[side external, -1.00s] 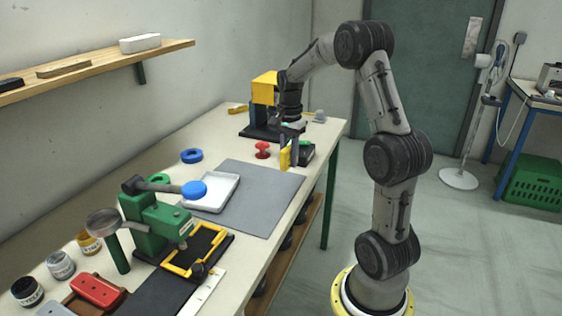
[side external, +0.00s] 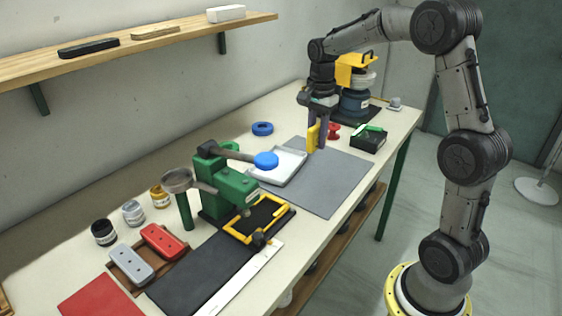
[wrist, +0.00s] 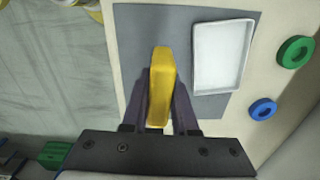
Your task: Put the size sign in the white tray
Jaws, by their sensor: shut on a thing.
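The size sign is a yellow block (side external: 313,137), held upright between the fingers of my gripper (side external: 317,143). In the wrist view the yellow sign (wrist: 160,88) sits between the two dark fingers (wrist: 160,105), which are shut on it. The white tray (side external: 290,161) lies on the grey mat, left of my gripper in the side view and partly behind a blue disc on an arm of the green press. In the wrist view the white tray (wrist: 222,55) is empty, to the right of the sign and apart from it.
The grey mat (side external: 335,180) is mostly clear. The green press (side external: 228,190) stands near the tray. A red knob (side external: 333,131) and a black box (side external: 368,139) are right of my gripper. A blue ring (side external: 262,128) lies beyond the tray; a green ring (wrist: 296,52) shows in the wrist view.

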